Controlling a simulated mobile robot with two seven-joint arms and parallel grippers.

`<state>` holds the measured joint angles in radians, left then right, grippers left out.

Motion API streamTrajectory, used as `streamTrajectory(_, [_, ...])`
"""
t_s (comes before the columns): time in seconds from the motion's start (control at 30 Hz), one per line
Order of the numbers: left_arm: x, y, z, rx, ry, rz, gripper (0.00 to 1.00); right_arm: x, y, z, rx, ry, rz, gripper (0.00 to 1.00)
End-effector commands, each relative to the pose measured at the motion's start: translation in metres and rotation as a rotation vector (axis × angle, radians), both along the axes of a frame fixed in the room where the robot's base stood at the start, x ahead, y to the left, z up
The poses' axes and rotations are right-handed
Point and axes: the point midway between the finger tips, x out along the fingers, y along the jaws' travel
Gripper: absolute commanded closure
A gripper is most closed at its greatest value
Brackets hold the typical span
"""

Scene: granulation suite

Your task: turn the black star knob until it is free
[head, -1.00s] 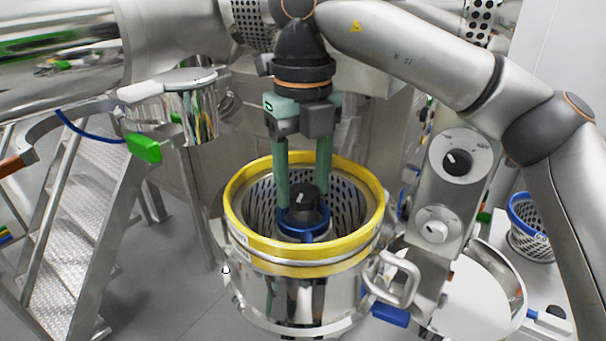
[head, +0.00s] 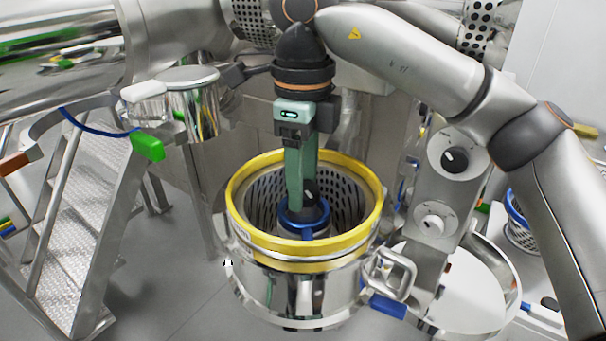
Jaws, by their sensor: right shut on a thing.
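The black star knob (head: 311,192) sits above a blue ring (head: 304,217), inside the steel vessel with the yellow rim (head: 240,237). My right gripper (head: 301,195) reaches straight down into the vessel, its green fingers seen nearly edge-on, one behind the other. It is shut on the black star knob, which the fingers partly hide. I cannot tell how far the knob has come up its thread. My left gripper is not in view.
A perforated basket wall (head: 345,196) surrounds the knob closely. A steel handle (head: 398,275) and blue latch (head: 388,306) stick out at the vessel's right. A control panel with dials (head: 455,160) stands to the right, metal steps (head: 75,235) to the left.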

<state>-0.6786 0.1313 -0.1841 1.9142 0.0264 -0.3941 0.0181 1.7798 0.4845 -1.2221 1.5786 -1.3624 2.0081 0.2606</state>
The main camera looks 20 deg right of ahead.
Motion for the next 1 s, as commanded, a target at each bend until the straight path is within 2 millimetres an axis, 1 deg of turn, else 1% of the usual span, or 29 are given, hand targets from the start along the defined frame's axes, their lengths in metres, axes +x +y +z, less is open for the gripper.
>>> streamTrajectory(0.53, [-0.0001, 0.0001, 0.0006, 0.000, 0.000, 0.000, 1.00, 0.0000, -0.0001, 0.0011, 0.000, -0.003, 0.029, 0.98])
streamTrajectory(0.57, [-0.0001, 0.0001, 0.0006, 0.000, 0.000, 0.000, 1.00, 0.0000, -0.0001, 0.0010, 0.000, -0.002, 0.029, 0.42])
streamTrajectory(0.8, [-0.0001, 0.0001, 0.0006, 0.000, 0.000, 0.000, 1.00, 0.0000, -0.0001, 0.0006, 0.000, -0.001, 0.027, 0.15])
streamTrajectory(0.83, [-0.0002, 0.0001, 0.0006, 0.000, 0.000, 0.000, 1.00, 0.0000, -0.0001, 0.0005, 0.000, -0.001, 0.027, 0.12])
streamTrajectory(1.0, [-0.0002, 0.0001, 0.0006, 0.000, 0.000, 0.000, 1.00, 0.0000, -0.0001, 0.0002, -0.001, -0.001, 0.027, 0.12])
